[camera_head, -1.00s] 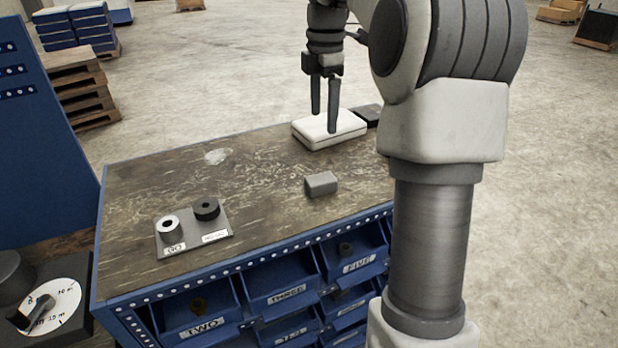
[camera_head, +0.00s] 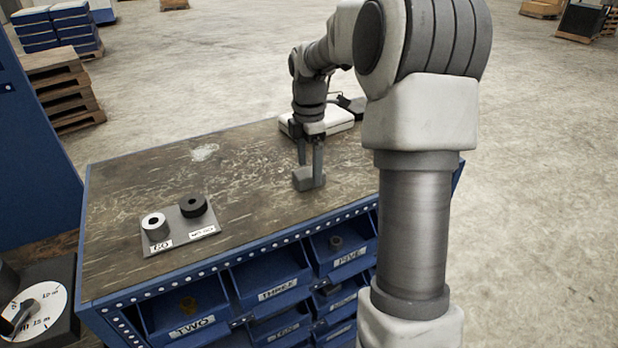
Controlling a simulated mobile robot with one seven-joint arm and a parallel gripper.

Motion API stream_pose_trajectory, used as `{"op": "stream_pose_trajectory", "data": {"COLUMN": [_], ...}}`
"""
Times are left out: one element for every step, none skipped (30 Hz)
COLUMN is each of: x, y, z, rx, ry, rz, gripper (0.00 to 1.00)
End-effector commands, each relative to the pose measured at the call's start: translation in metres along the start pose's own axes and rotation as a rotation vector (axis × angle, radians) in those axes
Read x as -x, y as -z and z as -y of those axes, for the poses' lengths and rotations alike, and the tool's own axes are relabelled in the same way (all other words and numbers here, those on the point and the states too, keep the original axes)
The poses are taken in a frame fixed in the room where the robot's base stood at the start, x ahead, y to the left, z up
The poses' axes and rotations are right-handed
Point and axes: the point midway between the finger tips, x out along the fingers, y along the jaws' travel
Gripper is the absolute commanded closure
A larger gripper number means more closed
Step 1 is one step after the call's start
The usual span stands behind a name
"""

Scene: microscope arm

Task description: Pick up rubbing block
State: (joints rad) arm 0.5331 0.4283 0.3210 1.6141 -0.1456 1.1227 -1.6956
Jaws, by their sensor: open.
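The rubbing block is a small grey block (camera_head: 304,180) on the worn bench top, near its front edge and right of the gauge plate. My gripper (camera_head: 311,172) points down at the block with its fingers open. One finger is at the block's back side and the other overlaps its right end in the picture. I cannot tell whether either finger touches it. The block rests on the bench.
A plate (camera_head: 182,236) with a light ring (camera_head: 156,226) and a black ring (camera_head: 193,205) sits at the left. A white case (camera_head: 335,122) lies behind my gripper. Labelled blue bins (camera_head: 270,278) sit below the front edge. The bench's middle (camera_head: 235,175) is clear.

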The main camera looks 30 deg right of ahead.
Motion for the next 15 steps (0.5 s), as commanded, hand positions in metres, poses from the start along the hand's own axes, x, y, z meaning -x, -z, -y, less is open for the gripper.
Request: {"op": "stream_pose_trajectory", "data": {"x": [-0.009, -0.013, -0.016, -0.018, -0.020, -0.021, -0.022, -0.022, -0.022, -0.022, -0.022, -0.022, -0.022, -0.022, -0.022], "y": [0.000, 0.000, 0.000, 0.000, 0.000, 0.000, 0.000, 0.000, 0.000, 0.000, 0.000, 0.000, 0.000, 0.000, 0.000], "z": [0.001, 0.001, 0.000, 0.000, 0.000, 0.000, 0.000, 0.000, 0.000, 0.000, 0.000, 0.000, 0.000, 0.000, 0.000], "rx": [0.000, 0.000, 0.000, 0.000, 0.001, 0.001, 0.001, 0.001, 0.001, 0.001, 0.001, 0.001, 0.001, 0.001, 0.001], "ry": [0.004, 0.003, 0.002, 0.002, 0.002, 0.001, 0.000, 0.000, 0.000, 0.000, 0.000, 0.000, 0.000, 0.000, 0.000], "rz": [-0.001, -0.001, 0.000, 0.000, 0.000, 0.001, 0.001, 0.001, 0.001, 0.001, 0.001, 0.001, 0.001, 0.001, 0.001], "gripper": [0.09, 0.09, 0.09, 0.09, 0.09, 0.09, 0.09, 0.09, 0.09, 0.09, 0.09, 0.09, 0.12, 0.18, 0.25]}}
